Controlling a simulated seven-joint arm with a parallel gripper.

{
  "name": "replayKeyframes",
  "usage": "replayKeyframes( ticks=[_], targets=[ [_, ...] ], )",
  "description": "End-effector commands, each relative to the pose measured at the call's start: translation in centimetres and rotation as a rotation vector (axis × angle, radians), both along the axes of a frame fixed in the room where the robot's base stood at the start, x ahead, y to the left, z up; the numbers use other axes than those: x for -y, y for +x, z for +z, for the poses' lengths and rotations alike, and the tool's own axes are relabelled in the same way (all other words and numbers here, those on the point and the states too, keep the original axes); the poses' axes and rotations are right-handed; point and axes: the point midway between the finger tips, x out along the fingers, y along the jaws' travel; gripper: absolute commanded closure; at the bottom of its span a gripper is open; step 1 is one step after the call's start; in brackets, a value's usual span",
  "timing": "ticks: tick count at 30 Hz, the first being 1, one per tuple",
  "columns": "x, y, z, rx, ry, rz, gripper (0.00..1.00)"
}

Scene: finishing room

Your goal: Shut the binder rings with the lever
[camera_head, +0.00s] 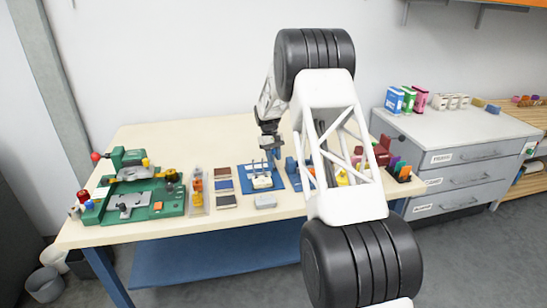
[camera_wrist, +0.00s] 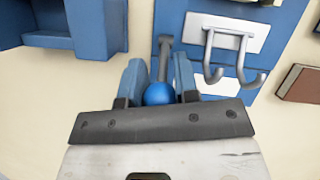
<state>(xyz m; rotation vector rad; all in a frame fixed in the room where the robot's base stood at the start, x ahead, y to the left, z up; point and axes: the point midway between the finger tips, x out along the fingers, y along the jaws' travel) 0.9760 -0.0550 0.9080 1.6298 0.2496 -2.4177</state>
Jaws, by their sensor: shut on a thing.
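A blue binder (camera_head: 245,173) lies flat on the pale table, near the middle of the head view. Its blue cover also shows in the wrist view (camera_wrist: 288,25), with a light metal plate (camera_wrist: 225,32) and grey ring halves (camera_wrist: 209,62) that curve like hooks with free ends. A grey lever (camera_wrist: 165,52) ends in a round blue knob (camera_wrist: 157,94). My gripper (camera_wrist: 157,80) has its two blue fingers on either side of this knob and is shut on it. In the head view my gripper (camera_head: 271,150) is just above the binder, and the knob cannot be made out there.
A blue block-like object (camera_wrist: 75,35) stands close by in the wrist view. A green machine (camera_head: 130,195) fills the table's left end. The table's back left (camera_head: 190,135) is clear.

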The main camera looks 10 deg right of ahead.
Motion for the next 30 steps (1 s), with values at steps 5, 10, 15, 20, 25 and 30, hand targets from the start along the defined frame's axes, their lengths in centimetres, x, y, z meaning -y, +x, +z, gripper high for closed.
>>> replayKeyframes(
  ticks=[5, 10, 15, 20, 25, 30],
  targets=[
    [0.0, -0.2, 0.1, 0.031, 0.000, 0.001, 1.00],
    [0.0, -0.5, 0.2, 0.085, 0.000, 0.000, 1.00],
    [0.0, -0.9, 0.4, 0.160, 0.000, 0.000, 1.00],
    [0.0, -1.4, 0.5, 0.242, 0.000, 0.000, 1.00],
    [0.0, -1.9, 0.5, 0.330, 0.000, -0.001, 1.00],
    [0.0, -2.4, 0.6, 0.425, 0.001, 0.000, 1.00]
  ],
)
